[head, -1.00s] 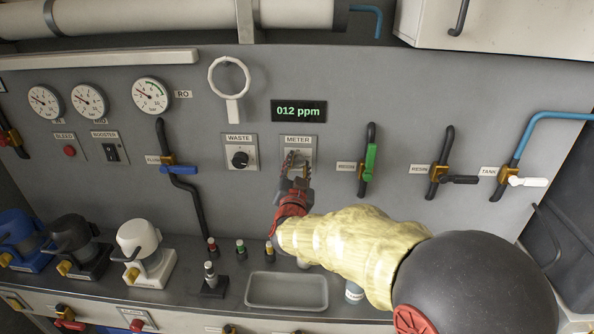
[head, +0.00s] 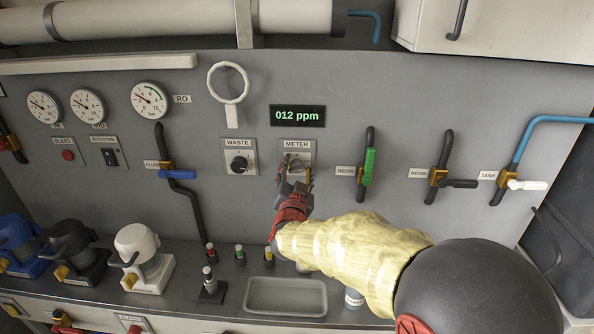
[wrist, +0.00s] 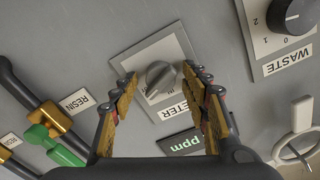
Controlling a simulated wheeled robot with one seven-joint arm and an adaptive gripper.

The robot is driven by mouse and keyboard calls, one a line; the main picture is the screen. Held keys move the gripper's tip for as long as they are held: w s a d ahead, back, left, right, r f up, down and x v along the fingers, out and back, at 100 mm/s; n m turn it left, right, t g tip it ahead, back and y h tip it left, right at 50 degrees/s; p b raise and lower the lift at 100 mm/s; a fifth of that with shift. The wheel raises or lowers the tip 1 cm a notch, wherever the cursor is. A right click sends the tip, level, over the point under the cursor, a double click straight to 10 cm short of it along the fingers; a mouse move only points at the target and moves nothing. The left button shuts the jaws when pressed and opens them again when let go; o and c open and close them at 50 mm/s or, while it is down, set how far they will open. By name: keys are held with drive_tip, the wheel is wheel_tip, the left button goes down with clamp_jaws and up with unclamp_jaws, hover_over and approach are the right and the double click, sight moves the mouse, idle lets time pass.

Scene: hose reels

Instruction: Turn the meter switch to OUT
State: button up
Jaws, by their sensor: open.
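The meter switch (wrist: 160,79) is a grey knob on a light square plate (wrist: 146,58) marked METER; its position letters are too small to read surely. In the head view the meter plate (head: 299,146) is on the grey panel below the display (head: 298,115), which reads 012 ppm. My gripper (head: 296,172) is in front of the plate and partly hides the knob. In the wrist view my gripper (wrist: 163,88) is open, with one finger on each side of the knob. The right fingertip is close to the knob; I cannot tell whether it touches.
The black waste knob (head: 239,164) is left of the meter plate. A green resin valve handle (head: 369,167) is to the right. A shelf with a grey tray (head: 285,312) and small bottles is below. A white ring (head: 229,98) hangs above left.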

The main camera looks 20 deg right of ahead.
drive_tip(key=shift+s, duration=0.1)
drive_tip(key=v, duration=1.2)
